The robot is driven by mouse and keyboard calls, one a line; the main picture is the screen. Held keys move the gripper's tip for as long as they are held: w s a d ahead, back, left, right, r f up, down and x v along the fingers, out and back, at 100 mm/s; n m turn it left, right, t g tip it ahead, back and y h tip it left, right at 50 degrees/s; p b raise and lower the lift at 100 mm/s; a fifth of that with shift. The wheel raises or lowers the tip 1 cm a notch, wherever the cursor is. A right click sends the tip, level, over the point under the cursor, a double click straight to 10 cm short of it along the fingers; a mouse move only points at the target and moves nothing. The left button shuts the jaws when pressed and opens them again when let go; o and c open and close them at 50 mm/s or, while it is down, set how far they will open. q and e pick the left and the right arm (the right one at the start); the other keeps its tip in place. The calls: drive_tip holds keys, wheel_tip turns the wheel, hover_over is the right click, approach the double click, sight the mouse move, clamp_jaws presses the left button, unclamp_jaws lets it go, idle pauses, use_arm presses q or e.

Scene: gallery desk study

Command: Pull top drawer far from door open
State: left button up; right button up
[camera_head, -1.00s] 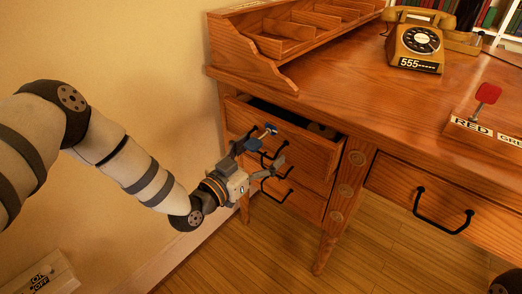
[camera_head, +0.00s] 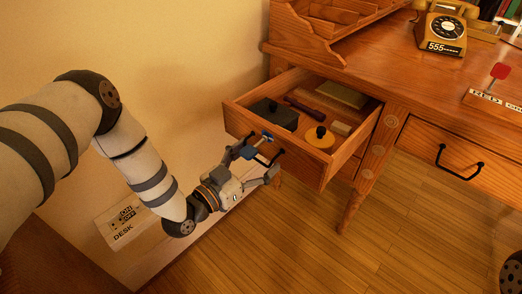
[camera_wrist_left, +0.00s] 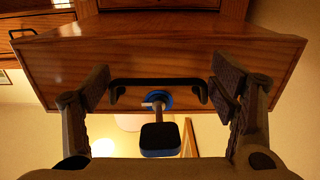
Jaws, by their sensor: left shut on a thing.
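The top left drawer (camera_head: 304,168) of the wooden desk is pulled well out, its inside showing. My left gripper (camera_head: 262,158) is at its front, shut on the black drawer handle. In the left wrist view the handle (camera_wrist_left: 158,82) spans between the gripper's two fingers (camera_wrist_left: 160,88), against the drawer front (camera_wrist_left: 215,58). A blue-ringed piece with a dark square end (camera_wrist_left: 160,138) sits below the handle, between the fingers; I cannot tell what it belongs to. My right gripper is not seen.
The drawer holds a dark box (camera_head: 270,112), a yellow disc with a black knob (camera_head: 314,140), a dark red rod (camera_head: 306,108) and a greenish block (camera_head: 342,95). A telephone (camera_head: 441,31) stands on the desktop. A labelled switch panel (camera_head: 122,222) is low left. Floor before the drawer is clear.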

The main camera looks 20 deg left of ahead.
use_arm(q)
drive_tip(key=shift+s, duration=0.75)
drive_tip(key=o, duration=1.5)
drive_tip(key=v, duration=1.2)
